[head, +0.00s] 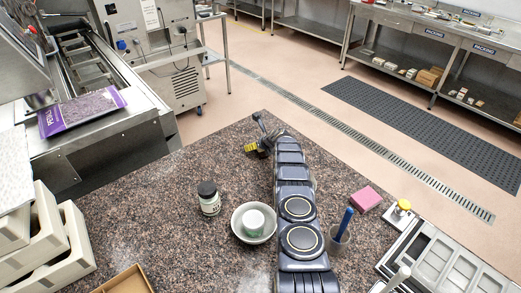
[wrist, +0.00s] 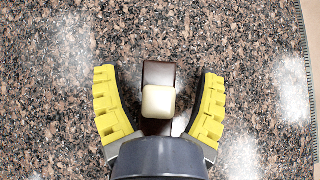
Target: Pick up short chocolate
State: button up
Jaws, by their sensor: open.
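My gripper (wrist: 159,76) is open in the wrist view, with one ridged yellow finger on each side of a dark brown chocolate piece (wrist: 159,72). A cream, rounded block (wrist: 158,102) overlaps the middle of the dark piece and seems to lie on it or above it. Neither finger touches them; a gap shows on both sides. The near end of the dark piece is partly hidden by the gripper body. In the head view my gripper (head: 258,147) is near the far edge of the speckled counter (head: 150,200); the chocolate cannot be made out there.
On the counter stand a dark-lidded jar (head: 209,199), a bowl (head: 237,232) with a white cup in it, a pink block (head: 366,199) and a cup with a blue-handled tool (head: 341,237). Cream bins (head: 45,240) are at left, metal trays (head: 440,255) at right. Around the gripper is clear.

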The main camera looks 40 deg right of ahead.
grip_shut()
jog(key=shift+f, duration=0.1)
dwell(0.3)
jog(key=shift+r, duration=0.5)
notch_tip(320, 180, up, 3)
jog(key=shift+f, duration=0.15)
jog(key=s+a+r, duration=0.8)
jog(key=s+r, duration=0.1)
jog(key=s, duration=0.2)
jog(key=shift+s+r, duration=0.2)
jog(key=shift+s, duration=0.05)
